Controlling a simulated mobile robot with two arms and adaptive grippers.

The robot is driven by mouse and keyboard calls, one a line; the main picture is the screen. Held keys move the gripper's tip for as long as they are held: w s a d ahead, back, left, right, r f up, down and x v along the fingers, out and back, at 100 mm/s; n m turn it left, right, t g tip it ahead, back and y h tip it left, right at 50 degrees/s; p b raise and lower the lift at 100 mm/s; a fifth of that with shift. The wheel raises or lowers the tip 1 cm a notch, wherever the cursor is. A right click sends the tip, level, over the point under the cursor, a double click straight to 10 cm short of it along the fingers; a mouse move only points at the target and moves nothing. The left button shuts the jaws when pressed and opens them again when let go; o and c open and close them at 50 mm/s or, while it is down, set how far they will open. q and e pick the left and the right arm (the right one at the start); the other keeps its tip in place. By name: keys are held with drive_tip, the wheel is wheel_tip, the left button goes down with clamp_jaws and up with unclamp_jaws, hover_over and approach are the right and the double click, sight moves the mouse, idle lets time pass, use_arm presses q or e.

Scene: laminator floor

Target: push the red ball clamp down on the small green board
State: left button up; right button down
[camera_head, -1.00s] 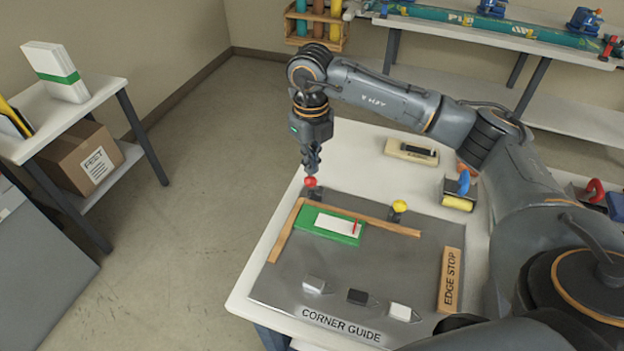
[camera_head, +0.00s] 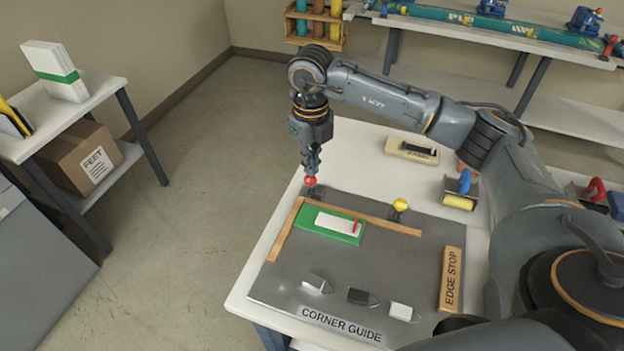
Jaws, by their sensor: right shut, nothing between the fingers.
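The red ball clamp (camera_head: 310,181) stands at the back left corner of the grey plate, behind the wooden corner strips. My right gripper (camera_head: 311,171) points down, shut and empty, right above the red ball; its fingertips touch the ball or are very close to it. The small green board (camera_head: 311,229) lies in the corner of the strips, with a white card (camera_head: 335,223) and a small red piece on it. The clamp's foot is too small to tell whether it presses on the board. My left gripper is out of view.
A yellow ball clamp (camera_head: 400,205) stands behind the back wooden strip (camera_head: 372,217). The edge stop (camera_head: 451,280) is at the right.

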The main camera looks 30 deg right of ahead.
sight(309, 179)
drive_tip(key=shift+f, duration=0.35)
drive_tip(key=f, duration=0.1)
drive_tip(key=f+b, duration=0.1)
drive_tip(key=s+a+f+b, duration=0.1)
drive_tip(key=r, duration=0.1)
drive_tip(key=r+p, duration=0.1)
drive_tip(key=r, duration=0.1)
drive_tip(key=shift+a, duration=0.2)
wheel_tip(309, 179, up, 5)
drive_tip(key=p, duration=0.3)
drive_tip(key=shift+s+r, duration=0.15)
idle(1.1)
drive_tip(key=shift+a, duration=0.1)
